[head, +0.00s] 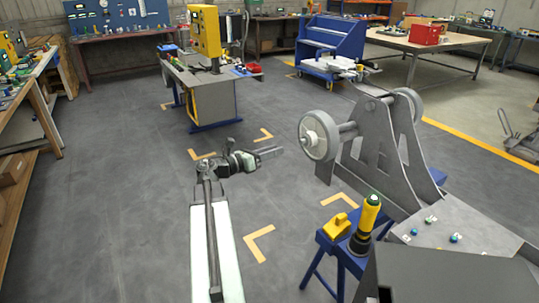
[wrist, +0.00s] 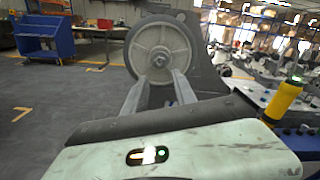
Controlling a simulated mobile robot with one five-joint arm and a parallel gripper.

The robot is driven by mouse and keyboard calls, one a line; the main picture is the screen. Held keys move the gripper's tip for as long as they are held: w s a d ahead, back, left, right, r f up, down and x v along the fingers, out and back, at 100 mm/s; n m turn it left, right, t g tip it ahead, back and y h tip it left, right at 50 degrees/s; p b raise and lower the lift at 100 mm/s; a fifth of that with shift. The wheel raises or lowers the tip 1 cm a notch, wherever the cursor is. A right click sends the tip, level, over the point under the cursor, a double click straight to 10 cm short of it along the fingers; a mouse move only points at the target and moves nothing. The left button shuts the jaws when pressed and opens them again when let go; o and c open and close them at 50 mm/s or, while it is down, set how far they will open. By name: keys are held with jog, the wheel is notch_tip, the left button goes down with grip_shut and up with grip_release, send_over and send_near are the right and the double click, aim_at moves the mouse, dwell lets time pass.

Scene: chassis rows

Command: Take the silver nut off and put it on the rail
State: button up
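A grey wheel (head: 320,136) is mounted on the near side of the grey chassis (head: 384,150), right of my gripper. In the wrist view the wheel (wrist: 165,36) faces me, with a small silver nut (wrist: 160,58) at its hub. The hub end also shows in the head view, but the nut is too small to make out clearly there. My gripper (head: 276,152) points at the wheel with a gap between them. In the wrist view my gripper (wrist: 160,82) has its fingers apart, with nothing between them, below the hub. I cannot tell which part is the rail.
A blue stand (head: 335,246) at the lower right holds a yellow-and-black power tool (head: 367,222) and a yellow block (head: 337,226). A panel with several coloured buttons (head: 455,238) is beside it. A workstation (head: 212,95) stands farther back. The floor left of my arm is clear.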

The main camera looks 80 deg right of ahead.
aim_at(300, 142)
jog(key=x, duration=1)
grip_shut()
jog(key=shift+v, duration=2.15)
